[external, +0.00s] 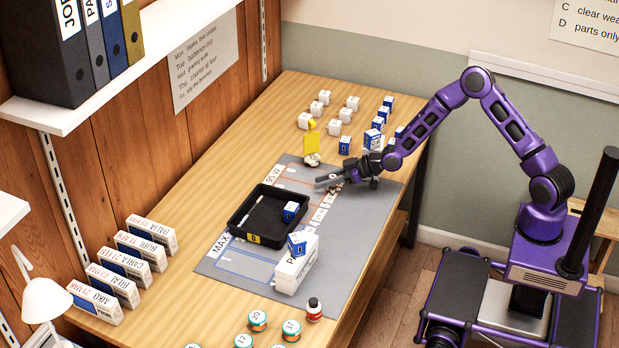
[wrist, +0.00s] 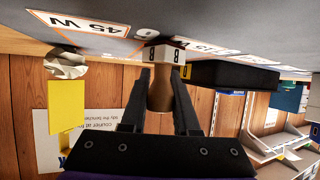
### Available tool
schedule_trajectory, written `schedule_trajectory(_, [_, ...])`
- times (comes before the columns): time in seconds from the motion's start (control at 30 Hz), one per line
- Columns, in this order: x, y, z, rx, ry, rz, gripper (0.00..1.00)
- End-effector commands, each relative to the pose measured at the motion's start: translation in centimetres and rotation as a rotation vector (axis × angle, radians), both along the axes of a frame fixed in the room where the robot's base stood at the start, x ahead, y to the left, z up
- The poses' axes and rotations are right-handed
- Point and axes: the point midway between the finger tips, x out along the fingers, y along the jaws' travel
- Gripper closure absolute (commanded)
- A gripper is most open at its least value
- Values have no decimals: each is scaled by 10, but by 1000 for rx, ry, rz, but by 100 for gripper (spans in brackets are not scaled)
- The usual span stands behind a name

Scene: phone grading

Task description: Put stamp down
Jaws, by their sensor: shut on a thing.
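My gripper (external: 325,183) reaches in from the right, low over the far part of the grey mat (external: 375,207). In the wrist view my gripper (wrist: 158,105) is shut on the stamp's brown wooden handle (wrist: 160,92). The stamp's pale block (wrist: 163,53), marked B, points toward the mat surface, which is at the top of this upside-down picture. I cannot tell whether the block touches the mat. In the external view the stamp is mostly hidden by the fingers.
A black tray (external: 240,225) with a blue box lies left of my gripper. A yellow tag on a pale base (external: 312,140) stands just behind. White cubes and blue boxes fill the table's far end.

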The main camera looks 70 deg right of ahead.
Motion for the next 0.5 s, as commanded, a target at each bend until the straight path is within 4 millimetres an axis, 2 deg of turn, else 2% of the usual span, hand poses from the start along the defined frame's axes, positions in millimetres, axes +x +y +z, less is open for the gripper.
schedule_trajectory(0.17, [0, 0, -5, 0, 0, 0, 100])
schedule_trajectory(0.2, [0, 0, -3, 0, 0, 0, 64])
schedule_trajectory(0.3, [0, 0, -3, 0, 0, 0, 46])
schedule_trajectory(0.33, [0, 0, -3, 0, 0, 1, 41])
schedule_trajectory(0.5, [0, 0, -3, 0, 0, 0, 41])
